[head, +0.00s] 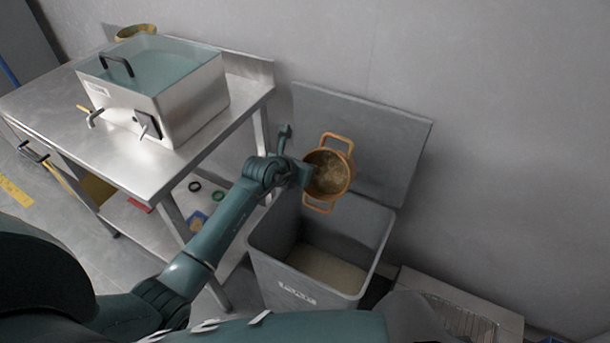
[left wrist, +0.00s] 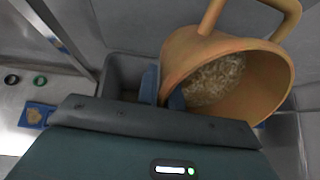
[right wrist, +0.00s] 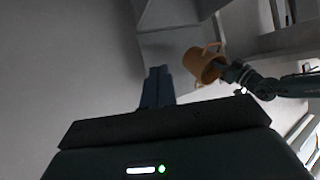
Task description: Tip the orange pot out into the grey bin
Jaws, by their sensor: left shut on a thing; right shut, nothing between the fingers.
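The orange pot (head: 328,174) has two loop handles and is held above the grey bin (head: 265,269), tilted with its mouth partly toward the head view. Pale brown grainy contents lie inside it, clear in the left wrist view of the pot (left wrist: 264,88). My left gripper (head: 303,174) is shut on the pot's wall at its left side. The bin's lid (head: 385,135) stands open against the wall, and pale material (head: 328,267) covers the bin's floor. My right gripper (right wrist: 158,88) is shut and empty; the right wrist view shows the pot (right wrist: 203,64) beyond it.
A steel table (head: 150,178) stands left of the bin, carrying a steel tank (head: 175,105) with taps. Small rings and a blue item (head: 197,220) lie on its lower shelf. A low box with a wire rack (head: 462,318) is right of the bin.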

